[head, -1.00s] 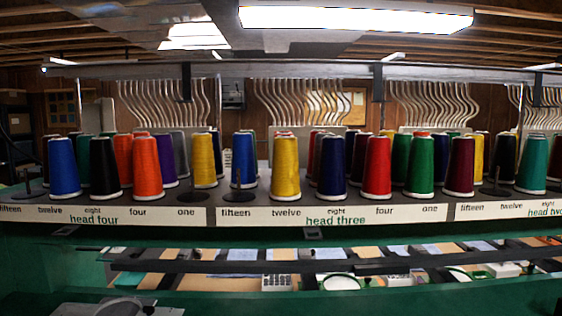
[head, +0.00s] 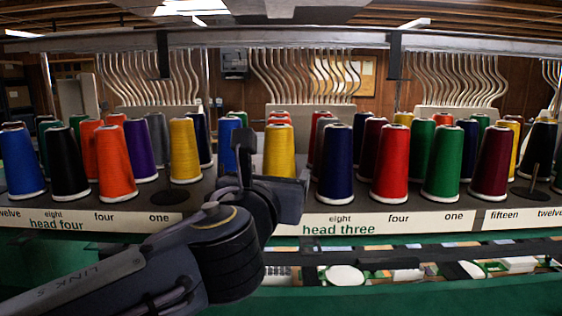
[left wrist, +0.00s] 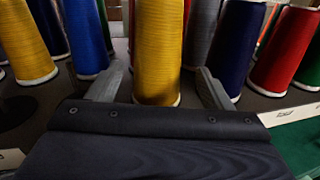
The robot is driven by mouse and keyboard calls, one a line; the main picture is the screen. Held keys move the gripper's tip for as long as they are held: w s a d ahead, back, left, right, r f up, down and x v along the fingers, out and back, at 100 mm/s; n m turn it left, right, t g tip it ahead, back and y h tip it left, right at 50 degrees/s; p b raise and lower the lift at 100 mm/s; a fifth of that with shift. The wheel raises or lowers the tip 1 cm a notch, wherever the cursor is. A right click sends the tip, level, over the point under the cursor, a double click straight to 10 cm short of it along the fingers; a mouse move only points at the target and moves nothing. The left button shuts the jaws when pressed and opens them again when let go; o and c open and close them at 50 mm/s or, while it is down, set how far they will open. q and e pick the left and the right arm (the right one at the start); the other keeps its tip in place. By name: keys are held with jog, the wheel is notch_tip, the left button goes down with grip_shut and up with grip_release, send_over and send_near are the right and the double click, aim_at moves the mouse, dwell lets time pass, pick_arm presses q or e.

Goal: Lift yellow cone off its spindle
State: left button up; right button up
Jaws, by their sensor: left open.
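The yellow cone (head: 279,152) stands upright on the thread rack, above the head three label, between a blue cone and a navy cone. My left gripper (head: 274,170) is in front of it and hides its lower part. In the left wrist view the yellow cone (left wrist: 158,45) shows between the two grey fingers of the left gripper (left wrist: 160,86), which are open. A gap shows beside the cone's left side; the right finger looks nearer to it. Contact cannot be told. The spindle is hidden inside the cone. My right gripper is not in view.
A blue cone (head: 228,145) and a navy cone (head: 335,160) flank the yellow one, with a red cone (head: 389,165) further right. More cones stand close behind. Another yellow cone (head: 184,150) stands to the left. Curved metal tubes (head: 305,78) rise behind the rack.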

pick_arm(q)
jog(key=shift+w, duration=0.5)
jog(key=p+x, duration=0.1)
jog(key=x, duration=0.3)
jog(key=shift+w+d+p, duration=0.1)
jog(key=shift+w+p, duration=0.2)
jog(key=shift+w, duration=0.35)
jog(key=c, duration=1.1)
jog(key=shift+c, duration=0.2)
jog(key=shift+r, duration=0.15)
notch_tip(320, 180, up, 18)
jog(key=p, duration=0.8)
notch_tip(320, 180, up, 10)
send_over(281, 164)
jog(key=a+x, duration=0.1)
jog(key=x, duration=0.3)
jog(key=shift+d+f, duration=0.15)
jog(key=shift+f, duration=0.05)
